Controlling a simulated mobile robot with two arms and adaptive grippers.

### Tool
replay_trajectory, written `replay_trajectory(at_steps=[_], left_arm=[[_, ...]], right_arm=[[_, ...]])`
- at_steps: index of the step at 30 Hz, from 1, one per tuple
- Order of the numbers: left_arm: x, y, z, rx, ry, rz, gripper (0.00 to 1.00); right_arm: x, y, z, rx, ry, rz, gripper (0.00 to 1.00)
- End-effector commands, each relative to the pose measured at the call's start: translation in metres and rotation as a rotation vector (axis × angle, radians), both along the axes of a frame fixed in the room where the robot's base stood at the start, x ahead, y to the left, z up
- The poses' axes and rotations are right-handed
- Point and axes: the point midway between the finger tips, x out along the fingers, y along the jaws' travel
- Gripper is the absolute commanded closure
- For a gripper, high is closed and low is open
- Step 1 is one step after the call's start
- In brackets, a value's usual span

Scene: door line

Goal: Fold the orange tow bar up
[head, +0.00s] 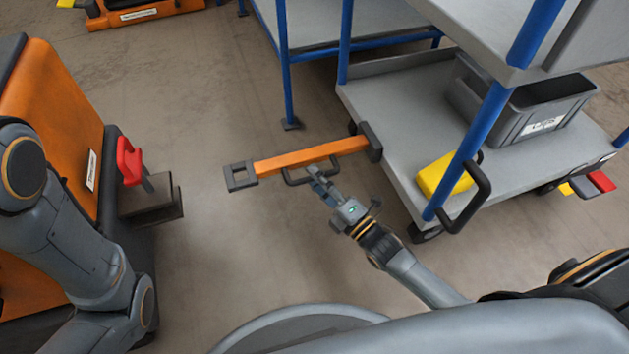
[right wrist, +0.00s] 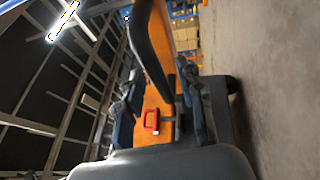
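The orange tow bar (head: 312,155) sticks out level to the left from the lower front of the cart, with a dark square eye (head: 240,177) at its free end. A black loop handle (head: 297,181) is on its near side. My right gripper (head: 318,178) is at this handle, beside the bar. In the right wrist view its fingers (right wrist: 160,100) stand apart, with the dark handle (right wrist: 143,35) and orange bar in front of them. I cannot tell whether they touch the handle. My left arm shows at the left, but its gripper is out of view.
The grey cart (head: 390,108) with blue posts carries a grey bin (head: 515,110) and a yellow object (head: 440,176). An orange tug (head: 55,110) with a red lever (head: 129,162) and dark hitch stands at left. Clear floor lies between tug and bar.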

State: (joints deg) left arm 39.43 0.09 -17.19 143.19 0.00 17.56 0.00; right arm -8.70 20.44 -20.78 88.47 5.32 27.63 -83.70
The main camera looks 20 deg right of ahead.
Motion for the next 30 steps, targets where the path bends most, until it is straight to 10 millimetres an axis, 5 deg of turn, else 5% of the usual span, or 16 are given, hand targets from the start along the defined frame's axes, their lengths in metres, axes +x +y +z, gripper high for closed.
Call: replay_trajectory(at_steps=[12, 18, 30], left_arm=[[-0.0031, -0.0001, -0.0010, 0.001, -0.009, 0.000, 0.60], [-0.0032, -0.0003, -0.0011, 0.000, -0.010, 0.000, 0.60], [-0.0032, -0.0003, 0.0020, 0.001, -0.009, -0.001, 0.60]], right_arm=[[0.0072, 0.0035, 0.0022, 0.001, 0.000, 0.000, 0.65], [0.0070, 0.0033, 0.0019, 0.001, 0.000, 0.000, 1.00], [0.0070, 0.0032, 0.0051, 0.015, 0.001, -0.001, 1.00]])
